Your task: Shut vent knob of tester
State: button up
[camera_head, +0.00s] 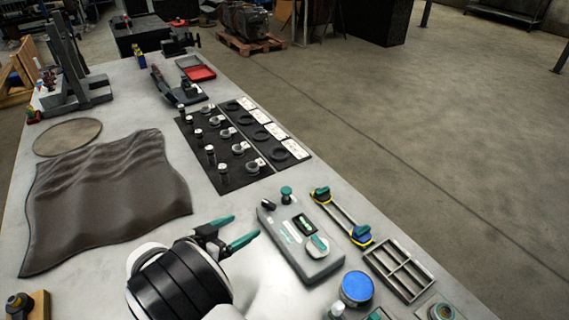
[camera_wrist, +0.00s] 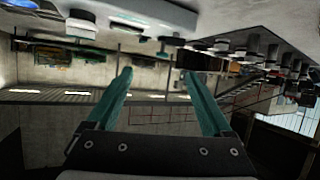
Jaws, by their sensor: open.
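The tester (camera_head: 283,252) is a grey box with a small dark display, lying on the bench right of my gripper. A round white knob with a teal grip bar (camera_head: 318,244) sits on its right side. A teal-topped knob (camera_head: 286,192) stands at its far edge, and a small black knob (camera_head: 268,204) is at its far left corner. I cannot tell by label which one is the vent knob. My gripper (camera_head: 244,228) is open and empty, with teal fingers pointing toward the tester, apart from it. In the wrist view the open fingers (camera_wrist: 156,73) have nothing between them.
A yellow and blue tool (camera_head: 345,215) and a grey divided tray (camera_head: 398,270) lie right of the tester. A blue-topped round container (camera_head: 357,287) stands at the near side. A black mat (camera_head: 230,180) with several parts lies beyond. A dark cloth (camera_head: 105,195) lies left.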

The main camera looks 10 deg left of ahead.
aim_at(267, 205)
jog(key=shift+t+y, duration=0.3)
jog(key=shift+y, duration=0.1)
jog(key=x, duration=0.5)
jog(key=a+f+x, duration=0.1)
jog(key=x, duration=0.4)
jog(key=a+x, duration=0.1)
jog(key=x, duration=0.4)
jog(key=shift+w+f, duration=0.1)
jog(key=shift+f, duration=0.05)
